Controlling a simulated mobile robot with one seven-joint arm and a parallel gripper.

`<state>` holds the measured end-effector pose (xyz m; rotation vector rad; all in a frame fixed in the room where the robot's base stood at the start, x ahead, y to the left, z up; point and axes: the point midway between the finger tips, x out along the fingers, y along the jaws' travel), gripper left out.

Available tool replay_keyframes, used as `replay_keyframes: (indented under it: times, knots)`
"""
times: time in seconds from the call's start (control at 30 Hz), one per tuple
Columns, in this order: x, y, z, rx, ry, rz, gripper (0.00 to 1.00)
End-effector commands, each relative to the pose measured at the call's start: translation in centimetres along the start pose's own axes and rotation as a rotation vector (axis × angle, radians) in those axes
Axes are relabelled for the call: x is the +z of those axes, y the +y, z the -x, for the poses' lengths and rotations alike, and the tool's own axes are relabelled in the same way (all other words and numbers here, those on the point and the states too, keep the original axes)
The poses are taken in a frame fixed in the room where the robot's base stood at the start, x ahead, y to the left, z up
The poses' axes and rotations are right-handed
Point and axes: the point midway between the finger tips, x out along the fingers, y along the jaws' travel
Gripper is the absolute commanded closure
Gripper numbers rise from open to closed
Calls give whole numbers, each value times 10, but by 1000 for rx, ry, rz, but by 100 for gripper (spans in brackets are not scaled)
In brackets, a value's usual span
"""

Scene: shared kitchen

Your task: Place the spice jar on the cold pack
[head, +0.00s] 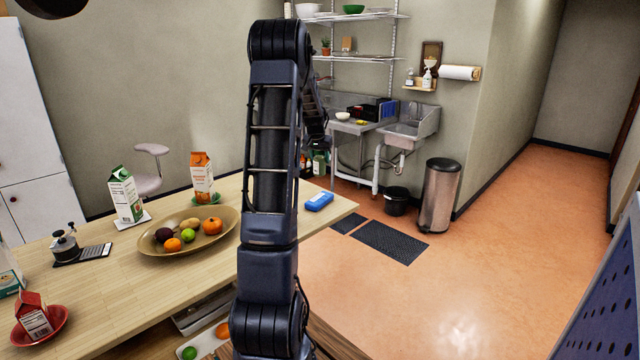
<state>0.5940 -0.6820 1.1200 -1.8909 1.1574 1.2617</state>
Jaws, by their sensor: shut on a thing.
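The blue cold pack (319,201) lies flat near the far right end of the wooden table, just right of my arm. Its top looks bare. My arm stands upright in the middle of the head view and bends over at the top. Only dark wrist parts show behind it, above and beyond the cold pack. My gripper's fingers are hidden behind the arm, so I cannot see their opening or anything between them. I cannot make out a spice jar in this view.
On the table (110,225) stand a large fruit bowl (160,247), a green-and-white carton (125,196), an orange carton (201,178), a black-and-silver device (66,245) and a red dish (58,332). The tabletop right of the cold pack is clear.

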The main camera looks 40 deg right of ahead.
Motion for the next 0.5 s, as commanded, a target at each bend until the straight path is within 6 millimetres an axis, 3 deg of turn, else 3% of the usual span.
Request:
replay_keyframes:
  times: [0.23, 0.5]
  knots:
    - [19, 0, -46, 1, -2, 0, 82]
    - [26, 0, -64, 0, 1, 0, 82]
